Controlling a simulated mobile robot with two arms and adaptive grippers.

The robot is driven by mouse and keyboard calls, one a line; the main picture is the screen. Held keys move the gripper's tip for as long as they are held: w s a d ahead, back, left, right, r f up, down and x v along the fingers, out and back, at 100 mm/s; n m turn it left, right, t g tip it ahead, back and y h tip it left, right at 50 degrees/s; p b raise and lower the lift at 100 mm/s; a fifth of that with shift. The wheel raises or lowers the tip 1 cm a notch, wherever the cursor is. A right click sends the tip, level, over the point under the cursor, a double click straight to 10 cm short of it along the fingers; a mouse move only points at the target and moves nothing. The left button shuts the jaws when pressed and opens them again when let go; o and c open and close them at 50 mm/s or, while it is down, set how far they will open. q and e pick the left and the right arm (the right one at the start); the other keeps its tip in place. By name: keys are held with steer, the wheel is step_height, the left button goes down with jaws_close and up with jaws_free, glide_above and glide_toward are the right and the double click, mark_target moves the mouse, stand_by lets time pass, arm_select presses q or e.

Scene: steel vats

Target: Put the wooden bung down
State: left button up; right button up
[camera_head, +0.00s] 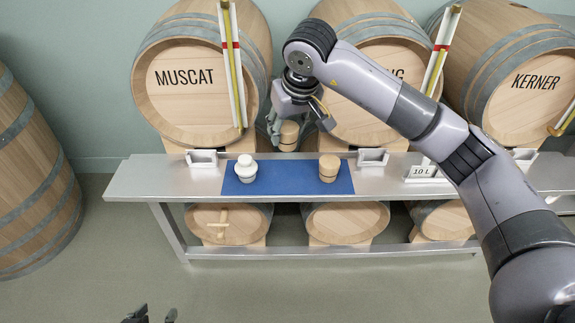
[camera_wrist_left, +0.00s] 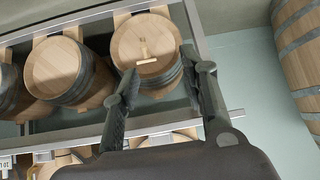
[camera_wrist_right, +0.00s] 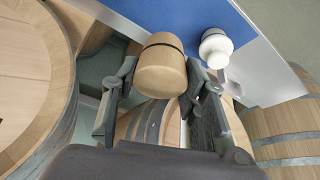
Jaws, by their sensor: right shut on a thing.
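In the head view, my right gripper (camera_head: 289,125) is shut on a wooden bung (camera_head: 289,137) and holds it behind the blue mat (camera_head: 290,180), near the bench's back edge. The right wrist view shows this bung (camera_wrist_right: 161,68), with a dark band, between the fingers of my right gripper (camera_wrist_right: 160,85). Another wooden bung (camera_head: 328,168) stands on the right part of the mat. A white bung (camera_head: 246,169) stands on its left part; it also shows in the right wrist view (camera_wrist_right: 215,48). My left gripper (camera_wrist_left: 162,85) is open and empty, low in front of the bench (camera_head: 148,190).
Large barrels marked MUSCAT (camera_head: 190,100) and KERNER (camera_head: 530,105) stand behind the bench, with one between them partly hidden by my right arm. Small white holders (camera_head: 202,158) and a 10 L sign (camera_head: 422,172) are on the bench. The mat's middle is clear.

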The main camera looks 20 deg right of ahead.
mark_target(287, 147)
step_height(287, 147, down, 5)
steer(key=shift+f+b, duration=0.15)
steer(key=shift+b, duration=0.3)
step_height(287, 147, down, 4)
steer(key=shift+f+b, duration=0.1)
steer(key=shift+b, duration=0.35)
arm_select(q)
steer(key=w+d+r+t+h, duration=0.1)
steer(key=w+d+r+t, duration=0.1)
steer(key=w+r+t, duration=0.3)
step_height(287, 147, up, 3)
steer(key=shift+w+d+f+t, duration=0.15)
steer(key=shift+w+d+t, duration=0.2)
steer(key=shift+w, duration=0.4)
arm_select(e)
steer(key=shift+f, duration=0.2)
steer(key=o, duration=1.3)
arm_select(q)
steer(key=shift+w+d+r+t+h, duration=0.15)
steer(key=shift+r+t+h, duration=0.1)
steer(key=shift+r+h, duration=0.1)
arm_select(e)
steer(key=shift+r, duration=0.1)
